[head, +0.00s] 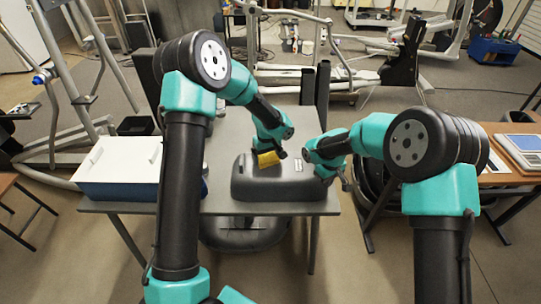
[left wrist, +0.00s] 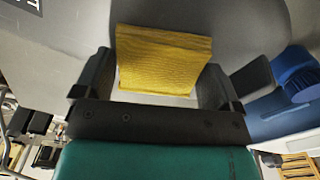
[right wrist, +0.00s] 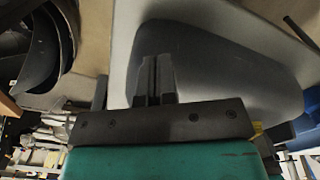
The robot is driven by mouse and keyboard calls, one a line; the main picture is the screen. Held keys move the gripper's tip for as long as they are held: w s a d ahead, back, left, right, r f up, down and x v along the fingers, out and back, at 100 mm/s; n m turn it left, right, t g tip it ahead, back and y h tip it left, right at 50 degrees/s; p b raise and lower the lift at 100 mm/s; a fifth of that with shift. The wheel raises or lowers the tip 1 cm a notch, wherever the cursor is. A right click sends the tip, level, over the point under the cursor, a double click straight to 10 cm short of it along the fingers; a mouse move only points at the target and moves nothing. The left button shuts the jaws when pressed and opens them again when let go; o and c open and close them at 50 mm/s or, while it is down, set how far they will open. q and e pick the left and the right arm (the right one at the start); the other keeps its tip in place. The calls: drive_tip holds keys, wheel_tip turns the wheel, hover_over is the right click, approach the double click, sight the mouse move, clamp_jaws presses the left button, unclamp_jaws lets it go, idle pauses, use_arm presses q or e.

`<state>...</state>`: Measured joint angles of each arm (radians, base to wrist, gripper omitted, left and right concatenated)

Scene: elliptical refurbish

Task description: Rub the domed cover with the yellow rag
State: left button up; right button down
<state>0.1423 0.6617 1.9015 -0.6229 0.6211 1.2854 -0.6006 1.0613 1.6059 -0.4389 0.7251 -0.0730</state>
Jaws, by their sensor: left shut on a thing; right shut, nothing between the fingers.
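The domed cover (head: 245,187) is a dark grey rounded housing on the grey table, near its front right edge. It also shows in the left wrist view (left wrist: 255,28) and the right wrist view (right wrist: 225,65). The yellow rag (head: 267,159) is folded flat and sits between the fingers of my left gripper (head: 274,154), over the cover's upper part. It fills the gap between the fingers in the left wrist view (left wrist: 163,62). I cannot tell whether the rag touches the cover. My right gripper (head: 326,175) is shut and empty at the cover's right end, its fingertips pressed together (right wrist: 154,65).
A blue box with a white lid (head: 120,160) stands on the table's left side. A small black tray (head: 136,126) lies behind it. The grey table (head: 225,135) is bare behind the cover. A wooden desk with a blue scale (head: 522,146) stands at the right.

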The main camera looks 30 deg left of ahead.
use_arm(q)
drive_tip(key=shift+s+a+r, duration=0.1)
drive_tip(key=shift+s+a, duration=0.2)
drive_tip(key=shift+a, duration=0.25)
drive_tip(key=shift+s+a, duration=0.3)
drive_tip(key=shift+a, duration=0.2)
drive_tip(key=shift+w+d, duration=0.5)
drive_tip(key=shift+d, duration=0.4)
drive_tip(key=shift+w+d, duration=0.5)
drive_tip(key=shift+d, duration=0.35)
drive_tip(key=shift+r, duration=3)
use_arm(e)
drive_tip(key=shift+r, duration=0.15)
drive_tip(key=shift+r, duration=2.9)
